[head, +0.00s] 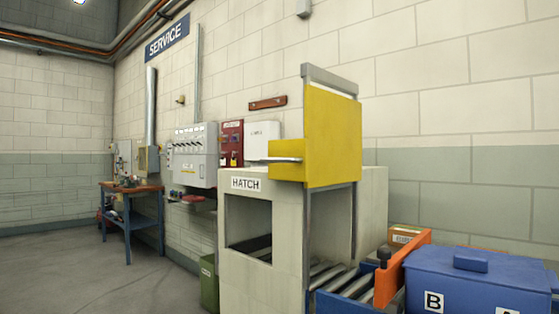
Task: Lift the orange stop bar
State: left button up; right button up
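The orange stop bar (404,267) is at the lower right of the head view. It stands across the roller conveyor (348,287), between the bare rollers and a blue lidded bin (475,280). Its lower end runs close to the bottom edge of the picture. A dark round knob (383,254) shows at its left side; I cannot tell whether it is fixed to the bar. Neither of my grippers is in view.
A pale box marked HATCH (290,225) stands left of the bar, with a yellow panel (333,137) raised above the conveyor. A cardboard box (403,234) sits behind the bar.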

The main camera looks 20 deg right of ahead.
aim_at(390, 277)
jog(key=z, duration=1.45)
